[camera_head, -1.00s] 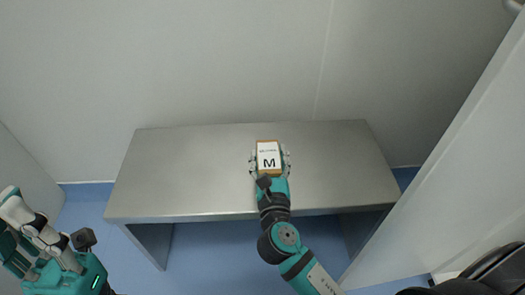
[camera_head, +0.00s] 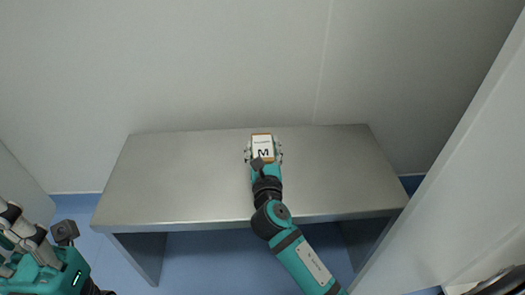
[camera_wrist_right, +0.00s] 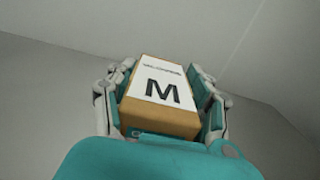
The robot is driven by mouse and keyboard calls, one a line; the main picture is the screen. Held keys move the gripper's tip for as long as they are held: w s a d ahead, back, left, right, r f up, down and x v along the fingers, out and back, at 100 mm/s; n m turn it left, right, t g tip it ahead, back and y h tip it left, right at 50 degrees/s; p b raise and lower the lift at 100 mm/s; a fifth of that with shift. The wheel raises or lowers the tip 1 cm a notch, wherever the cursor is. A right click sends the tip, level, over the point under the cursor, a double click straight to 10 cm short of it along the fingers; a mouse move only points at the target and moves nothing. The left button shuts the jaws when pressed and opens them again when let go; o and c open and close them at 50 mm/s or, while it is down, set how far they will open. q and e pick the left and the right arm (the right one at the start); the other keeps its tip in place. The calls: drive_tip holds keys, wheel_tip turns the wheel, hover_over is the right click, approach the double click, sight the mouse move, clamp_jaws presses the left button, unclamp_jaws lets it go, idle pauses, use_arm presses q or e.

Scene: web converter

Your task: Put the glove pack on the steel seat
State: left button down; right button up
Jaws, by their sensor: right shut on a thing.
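The glove pack (camera_head: 262,146) is a small box with orange-brown sides and a white top marked M. The pack also shows between the fingers in the right wrist view (camera_wrist_right: 160,95). I cannot tell whether the pack touches the seat or hangs just above it. The seat is a plain grey metal bench. My left gripper (camera_head: 18,240) is at the lower left, away from the seat; its fingers are partly cut off by the picture edge.
The seat top is bare on both sides of the pack. A pale wall (camera_head: 200,70) stands behind the seat, and a white panel (camera_head: 460,180) stands close on the right. Blue floor (camera_head: 200,262) shows under and beside the seat.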

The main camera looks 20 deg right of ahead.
drive_tip(key=shift+f, duration=0.1)
drive_tip(key=o, duration=1.3)
drive_tip(key=shift+c, duration=0.2)
